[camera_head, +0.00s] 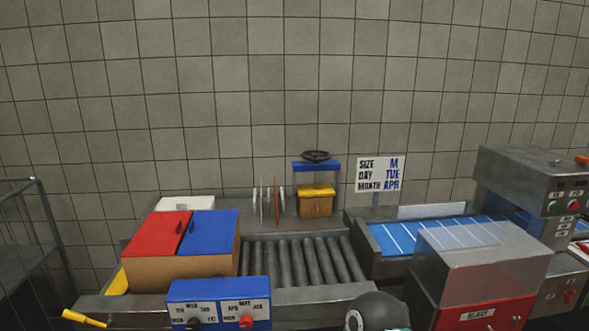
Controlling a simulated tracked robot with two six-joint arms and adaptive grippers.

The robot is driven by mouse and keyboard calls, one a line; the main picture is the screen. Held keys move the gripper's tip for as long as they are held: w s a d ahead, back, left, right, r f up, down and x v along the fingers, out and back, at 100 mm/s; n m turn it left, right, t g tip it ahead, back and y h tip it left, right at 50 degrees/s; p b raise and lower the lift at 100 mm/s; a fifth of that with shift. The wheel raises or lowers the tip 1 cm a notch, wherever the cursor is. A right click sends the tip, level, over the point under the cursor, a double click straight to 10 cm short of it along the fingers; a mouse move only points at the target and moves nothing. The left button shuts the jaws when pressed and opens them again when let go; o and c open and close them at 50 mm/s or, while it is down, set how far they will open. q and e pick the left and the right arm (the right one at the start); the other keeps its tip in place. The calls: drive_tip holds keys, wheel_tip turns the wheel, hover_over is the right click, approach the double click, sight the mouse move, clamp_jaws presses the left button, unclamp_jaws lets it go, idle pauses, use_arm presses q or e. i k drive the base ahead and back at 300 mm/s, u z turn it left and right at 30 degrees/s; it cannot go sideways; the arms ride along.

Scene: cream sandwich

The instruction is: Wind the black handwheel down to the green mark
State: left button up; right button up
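The black handwheel (317,155) sits on top of a small press with a blue top beam (316,167), against the tiled wall behind the roller bed. Below the beam is a yellow plate (316,190), with a brown block or box (316,206) under it. The plate appears to be on or just above the brown box; I cannot tell if they touch. I cannot make out a green mark on the press at this size. Neither of my grippers shows in this view.
A carton with red (165,235) and blue (209,232) flaps stands left of the rollers (300,261). A blue dial box (218,290) is in front. A sign (380,174), blue belt (392,239), clear-covered red reject bin (478,306) and grey machine (535,182) are right.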

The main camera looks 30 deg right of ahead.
sight(315, 158)
drive_tip(key=z, duration=0.45)
drive_tip(key=i, duration=0.2)
drive_tip(key=u, duration=2.5)
drive_tip(key=k, duration=1.6)
drive_tip(key=u, duration=0.4)
drive_tip(key=i, duration=0.1)
drive_tip(key=z, duration=2)
drive_tip(key=i, duration=1)
drive_tip(key=u, duration=0.25)
